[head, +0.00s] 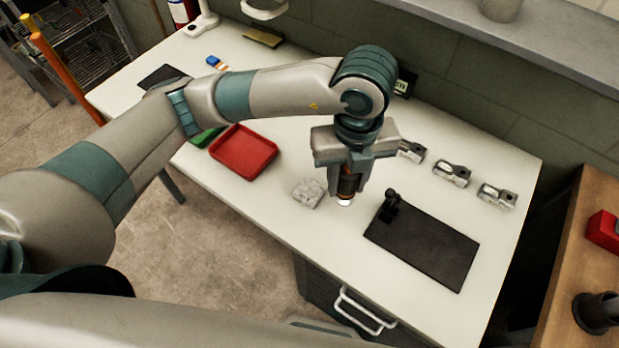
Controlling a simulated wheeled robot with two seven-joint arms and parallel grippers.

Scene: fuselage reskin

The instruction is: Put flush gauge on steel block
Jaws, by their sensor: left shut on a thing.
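My left gripper (346,188) points down over the white bench and is shut on a dark cylinder with an orange band and a bright lower end, which looks like the flush gauge (347,187). The fingers hide part of the gauge. A small grey mottled block, which looks like the steel block (308,193), lies on the bench just left of the gauge. The gauge and block appear apart; the gauge's exact height above the bench is hard to tell. My right gripper is not in view.
A black mat (430,250) with a small black fixture (389,207) lies right of the gauge. Several metal clamp-like parts (452,174) stand behind it. A red tray (243,152) is to the left. The bench front (260,215) is clear near the block.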

